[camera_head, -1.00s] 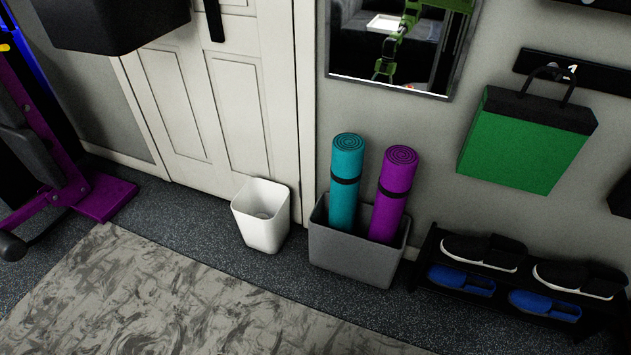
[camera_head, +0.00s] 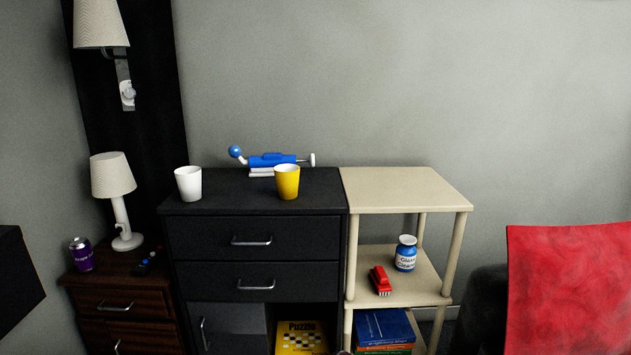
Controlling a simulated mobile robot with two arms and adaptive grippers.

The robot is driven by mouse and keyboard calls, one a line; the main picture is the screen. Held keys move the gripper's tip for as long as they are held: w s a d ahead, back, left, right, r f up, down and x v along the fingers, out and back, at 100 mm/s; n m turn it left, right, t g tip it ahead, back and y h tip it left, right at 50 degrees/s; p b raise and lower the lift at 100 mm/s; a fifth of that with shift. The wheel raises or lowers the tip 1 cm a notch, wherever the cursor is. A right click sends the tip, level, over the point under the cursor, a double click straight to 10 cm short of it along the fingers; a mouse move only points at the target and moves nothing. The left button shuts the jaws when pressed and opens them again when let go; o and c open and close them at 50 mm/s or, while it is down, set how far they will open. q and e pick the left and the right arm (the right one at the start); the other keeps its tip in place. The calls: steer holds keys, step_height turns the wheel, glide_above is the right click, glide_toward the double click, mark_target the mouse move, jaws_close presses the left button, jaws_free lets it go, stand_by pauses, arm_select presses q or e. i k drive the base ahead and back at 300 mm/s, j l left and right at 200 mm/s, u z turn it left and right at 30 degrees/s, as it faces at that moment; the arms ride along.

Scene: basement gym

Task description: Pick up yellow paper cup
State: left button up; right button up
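The yellow paper cup (camera_head: 287,183) stands upright on top of the black dresser (camera_head: 225,190), near its right side. A white cup (camera_head: 188,184) stands upright on the same top, to the left. Neither of my grippers shows in the head view, so their state is hidden. Nothing touches the yellow cup from the front.
A blue device (camera_head: 272,160) lies behind the yellow cup. A beige shelf (camera_head: 405,188) with a bare top adjoins the dresser on the right. A lamp (camera_head: 113,178) and purple can (camera_head: 82,255) stand on a brown nightstand (camera_head: 125,305) at left. A red cloth-like surface (camera_head: 570,290) is at right.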

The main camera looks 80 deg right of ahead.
mark_target(287, 175)
steer(key=l+z, duration=0.1)
steer(key=z, duration=2.5)
steer(key=j, duration=0.1)
